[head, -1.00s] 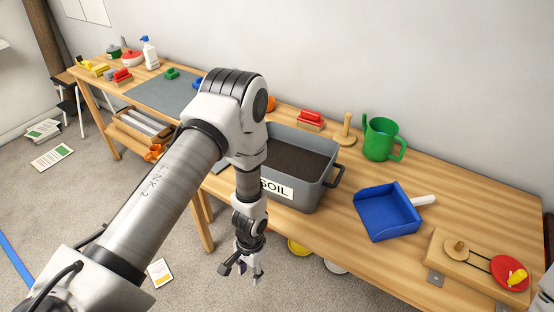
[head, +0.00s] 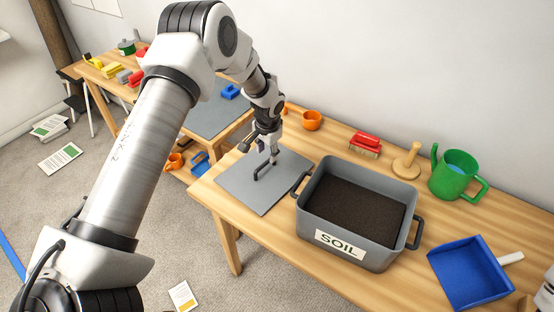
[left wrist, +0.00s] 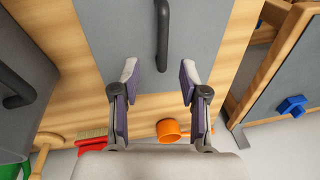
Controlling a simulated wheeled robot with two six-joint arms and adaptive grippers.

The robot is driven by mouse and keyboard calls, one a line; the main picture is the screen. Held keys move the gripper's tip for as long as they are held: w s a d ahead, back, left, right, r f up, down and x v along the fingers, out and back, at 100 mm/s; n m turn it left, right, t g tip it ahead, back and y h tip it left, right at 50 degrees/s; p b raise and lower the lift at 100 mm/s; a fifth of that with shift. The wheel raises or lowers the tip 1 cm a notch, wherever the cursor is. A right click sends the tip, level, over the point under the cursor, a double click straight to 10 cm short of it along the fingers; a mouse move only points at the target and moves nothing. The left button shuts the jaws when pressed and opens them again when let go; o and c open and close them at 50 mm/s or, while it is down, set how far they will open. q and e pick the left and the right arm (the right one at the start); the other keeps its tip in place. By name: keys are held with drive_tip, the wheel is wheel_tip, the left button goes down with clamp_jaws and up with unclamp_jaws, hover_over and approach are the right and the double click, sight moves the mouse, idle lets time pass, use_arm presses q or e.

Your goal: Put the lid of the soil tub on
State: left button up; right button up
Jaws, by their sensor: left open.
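The grey soil tub (head: 322,200) stands open on the wooden table with dark soil in it and a "SOIL" label on its front. Its flat grey lid (head: 245,194) lies on the table just left of it, with a dark bar handle (head: 268,168) on top. My left gripper (head: 270,158) is at the lid's handle. In the left wrist view the gripper (left wrist: 159,82) is open, its fingers apart over the lid (left wrist: 110,35), with the handle (left wrist: 162,38) in line between them but ahead of the tips. Whether the fingers touch the lid is not clear.
An orange cup (head: 312,121), a red brush (head: 365,144), a wooden peg stand (head: 405,163) and a green watering can (head: 453,177) stand behind the tub. A blue dustpan (head: 468,272) lies to its right. Bare tabletop shows in front of the tub.

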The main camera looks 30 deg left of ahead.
sight(265, 163)
use_arm(q)
drive_tip(key=shift+w+a+f, duration=0.15)
drive_tip(key=shift+w+f, duration=0.05)
drive_tip(key=shift+w, duration=0.1)
drive_tip(key=shift+s+f, duration=0.1)
drive_tip(key=shift+f, duration=0.3)
drive_tip(key=f, duration=0.1)
drive_tip(key=f+p, duration=0.1)
drive_tip(key=s+f+p, duration=0.1)
drive_tip(key=shift+a, duration=0.35)
drive_tip(key=f, duration=0.2)
drive_tip(key=w+f, duration=0.1)
drive_tip(key=shift+a, duration=0.25)
drive_tip(key=shift+r, duration=0.1)
drive_tip(key=shift+s+d+r, duration=0.1)
drive_tip(key=c, duration=0.3)
clamp_jaws()
